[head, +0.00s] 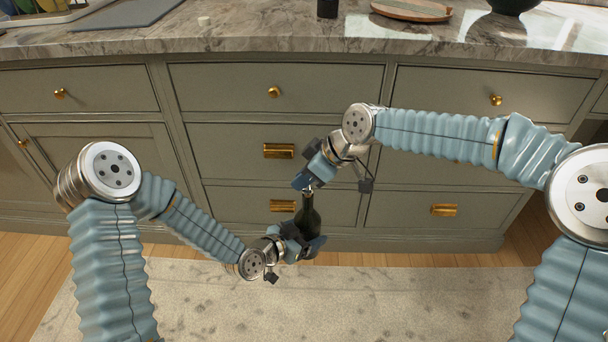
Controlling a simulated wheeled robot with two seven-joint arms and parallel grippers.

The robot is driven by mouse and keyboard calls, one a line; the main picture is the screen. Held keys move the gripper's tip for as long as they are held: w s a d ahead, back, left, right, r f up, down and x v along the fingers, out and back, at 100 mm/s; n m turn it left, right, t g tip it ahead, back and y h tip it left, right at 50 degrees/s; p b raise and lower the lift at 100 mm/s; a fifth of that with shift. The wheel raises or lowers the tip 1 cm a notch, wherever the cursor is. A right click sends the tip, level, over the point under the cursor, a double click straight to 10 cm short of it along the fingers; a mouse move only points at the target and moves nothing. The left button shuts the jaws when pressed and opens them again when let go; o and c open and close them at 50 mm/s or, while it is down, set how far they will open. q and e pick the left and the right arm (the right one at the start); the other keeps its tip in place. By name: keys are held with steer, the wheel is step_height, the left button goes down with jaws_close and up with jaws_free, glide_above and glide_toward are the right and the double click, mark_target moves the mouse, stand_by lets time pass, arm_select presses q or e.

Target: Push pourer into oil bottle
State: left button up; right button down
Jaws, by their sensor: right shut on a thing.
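The oil bottle (308,215) is dark and upright in the middle of the head view. My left gripper (305,244) is shut around its body and holds it in front of the cabinet, above the rug. My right gripper (303,182) is directly above the bottle's neck, pointing down and left, shut on the pourer (309,188). Only a small shiny metal part of the pourer shows; my fingers hide the rest. The pourer is at the bottle's mouth. I cannot tell how deep it sits.
Grey-green cabinet drawers (275,135) with brass handles stand close behind both grippers. The marble counter (270,28) above carries a dark jar (327,8), a round wooden board (412,9), a dark bowl (512,4) and a grey mat (128,13). A pale rug (400,300) covers the floor.

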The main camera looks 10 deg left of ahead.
steer(key=shift+f, duration=0.55)
stand_by(0.4)
steer(key=c, duration=1.1)
jaws_free()
steer(key=shift+o, duration=0.2)
steer(key=v, duration=1.2)
steer(key=shift+f, duration=0.2)
